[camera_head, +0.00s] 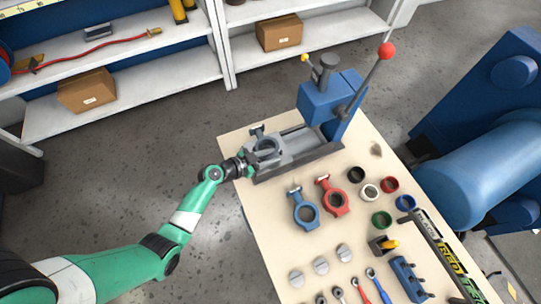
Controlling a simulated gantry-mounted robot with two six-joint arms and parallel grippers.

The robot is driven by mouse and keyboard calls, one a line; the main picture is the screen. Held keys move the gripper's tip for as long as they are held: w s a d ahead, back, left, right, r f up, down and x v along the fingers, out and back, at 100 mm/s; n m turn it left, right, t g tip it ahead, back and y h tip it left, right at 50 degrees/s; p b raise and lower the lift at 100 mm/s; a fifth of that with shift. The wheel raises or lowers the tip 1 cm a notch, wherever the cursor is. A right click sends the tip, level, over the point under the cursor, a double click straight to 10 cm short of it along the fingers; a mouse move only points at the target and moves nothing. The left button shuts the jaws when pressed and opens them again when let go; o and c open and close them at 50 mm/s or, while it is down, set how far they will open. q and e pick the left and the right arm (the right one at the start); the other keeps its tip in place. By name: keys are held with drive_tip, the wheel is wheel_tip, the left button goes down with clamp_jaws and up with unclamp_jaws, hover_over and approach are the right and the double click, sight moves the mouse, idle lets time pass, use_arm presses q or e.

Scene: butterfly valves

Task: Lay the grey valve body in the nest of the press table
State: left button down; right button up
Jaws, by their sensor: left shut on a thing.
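The grey valve body (265,146) is a ring with a short neck and top flange. It is at the left end of the press table (313,158), over or in the nest; I cannot tell whether it rests there. My left gripper (246,164) reaches in from the left and is shut on the valve body's near-left side. The nest is mostly hidden under the body. The blue press (331,100) with a red-knobbed lever stands at the right end of the press table. My right gripper is out of view.
A blue valve body (303,211) and a red valve body (332,197) lie in front of the press. Several coloured rings, grey discs (321,265) and tools (378,287) cover the bench (262,225). Shelves with brown boxes (279,33) stand behind.

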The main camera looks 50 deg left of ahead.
use_arm(q)
drive_tip(key=shift+w+r, duration=0.1)
drive_tip(key=shift+w, duration=0.05)
idle(0.6)
drive_tip(key=c, duration=0.6)
unclamp_jaws()
drive_tip(key=shift+o, duration=0.4)
